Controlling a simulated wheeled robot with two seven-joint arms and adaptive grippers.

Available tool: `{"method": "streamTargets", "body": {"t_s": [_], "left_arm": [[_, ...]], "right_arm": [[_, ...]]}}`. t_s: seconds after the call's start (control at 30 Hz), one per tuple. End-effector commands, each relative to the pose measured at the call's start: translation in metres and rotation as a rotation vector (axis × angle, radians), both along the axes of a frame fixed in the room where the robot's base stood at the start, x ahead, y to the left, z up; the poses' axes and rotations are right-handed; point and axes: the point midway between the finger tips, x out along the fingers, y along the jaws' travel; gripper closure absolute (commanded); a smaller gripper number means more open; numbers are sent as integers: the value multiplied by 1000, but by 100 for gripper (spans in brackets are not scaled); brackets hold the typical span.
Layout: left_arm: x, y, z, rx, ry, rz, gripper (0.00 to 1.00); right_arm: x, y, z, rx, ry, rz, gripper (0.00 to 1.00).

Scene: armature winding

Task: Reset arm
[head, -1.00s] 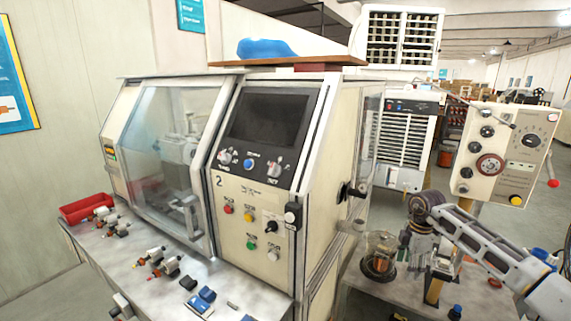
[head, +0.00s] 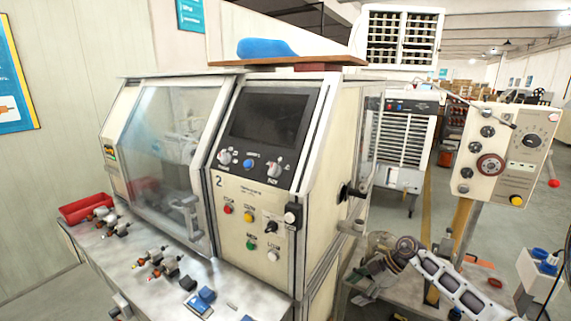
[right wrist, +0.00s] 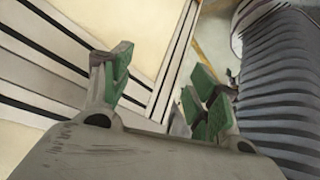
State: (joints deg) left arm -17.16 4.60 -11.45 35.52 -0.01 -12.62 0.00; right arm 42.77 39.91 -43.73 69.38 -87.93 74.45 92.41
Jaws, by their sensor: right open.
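My right arm (head: 450,287) comes in from the lower right in the head view. Its gripper (head: 362,284) is low, beside the right side of the winding machine (head: 255,160) and over the right-hand bench. In the right wrist view the gripper (right wrist: 160,88) has its green-padded fingers spread apart with nothing between them. Pale panels with dark strips lie behind the fingers. Several armatures (head: 160,262) lie on the machine's front table, away from this gripper. My left gripper is not in view.
A red tray (head: 85,208) stands at the table's left end. A control box (head: 505,155) on a yellow post stands above the right bench. A glass-domed item on that bench is mostly hidden behind my gripper. A ribbed grey hose (right wrist: 280,90) fills the wrist view's right side.

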Motion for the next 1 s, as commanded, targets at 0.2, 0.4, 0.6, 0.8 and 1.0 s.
{"method": "streamTargets", "body": {"t_s": [0.2, 0.4, 0.6, 0.8, 1.0], "left_arm": [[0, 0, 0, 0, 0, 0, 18], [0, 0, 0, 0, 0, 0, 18], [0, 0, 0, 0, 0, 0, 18], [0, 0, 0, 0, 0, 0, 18], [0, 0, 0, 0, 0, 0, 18]], "right_arm": [[2, 39, -36, 229, -78, -58, 40], [6, 57, -69, 388, -156, -176, 40], [5, 59, -111, 487, -220, -346, 40], [-6, 46, -166, 517, -260, -550, 40], [-34, 24, -234, 473, -265, -768, 40]]}}
